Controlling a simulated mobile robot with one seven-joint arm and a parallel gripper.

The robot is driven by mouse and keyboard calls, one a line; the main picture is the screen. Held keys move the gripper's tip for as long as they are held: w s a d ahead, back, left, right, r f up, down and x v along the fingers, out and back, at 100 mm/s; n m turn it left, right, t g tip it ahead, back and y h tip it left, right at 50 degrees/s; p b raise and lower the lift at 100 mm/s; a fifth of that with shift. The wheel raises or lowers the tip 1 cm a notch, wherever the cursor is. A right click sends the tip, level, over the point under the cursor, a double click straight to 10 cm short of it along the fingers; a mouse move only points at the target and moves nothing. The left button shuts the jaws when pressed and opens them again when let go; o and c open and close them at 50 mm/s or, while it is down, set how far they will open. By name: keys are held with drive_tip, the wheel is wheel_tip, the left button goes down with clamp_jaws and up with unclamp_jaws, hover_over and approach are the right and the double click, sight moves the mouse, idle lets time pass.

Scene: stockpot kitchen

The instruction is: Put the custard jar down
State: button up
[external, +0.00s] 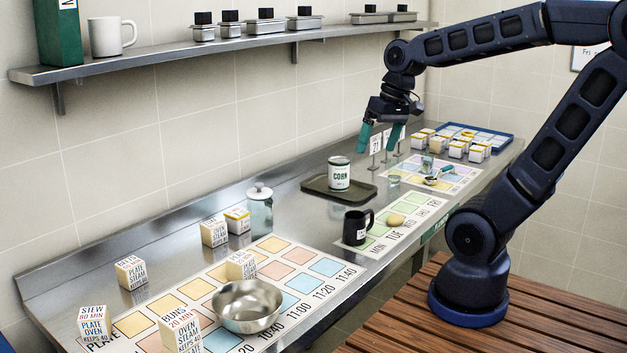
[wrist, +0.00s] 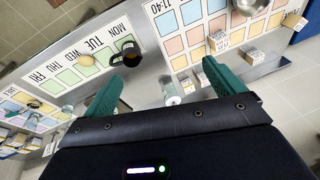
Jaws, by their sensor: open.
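A clear glass jar with a pale lid (external: 260,208) stands upright on the steel counter, left of the dark tray. No label can be read on it, so I cannot confirm that it is the custard jar. A similar small jar shows between my fingers in the wrist view (wrist: 172,98), apart from them. My gripper (external: 381,138) has its two teal fingers spread and empty, pointing down above the counter behind the tray. It also shows open in the wrist view (wrist: 163,75).
A corn can (external: 339,176) stands on the dark tray (external: 318,190). A black mug (external: 356,228) and a yellow item (external: 396,220) are on the weekday chart. A steel bowl (external: 247,306) and several printed blocks are at the front left. A shelf (external: 160,62) runs along the wall.

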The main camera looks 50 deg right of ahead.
drive_tip(key=shift+s+d+r+n+t+h, duration=0.3)
drive_tip(key=shift+s+t, duration=0.05)
drive_tip(key=shift+s, duration=0.2)
drive_tip(key=shift+s+d+r+n+t+h, duration=0.3)
drive_tip(key=shift+s, duration=0.2)
drive_tip(key=shift+s+d+r+n+t+h, duration=0.3)
drive_tip(key=shift+s+t, duration=0.05)
drive_tip(key=shift+s, duration=0.2)
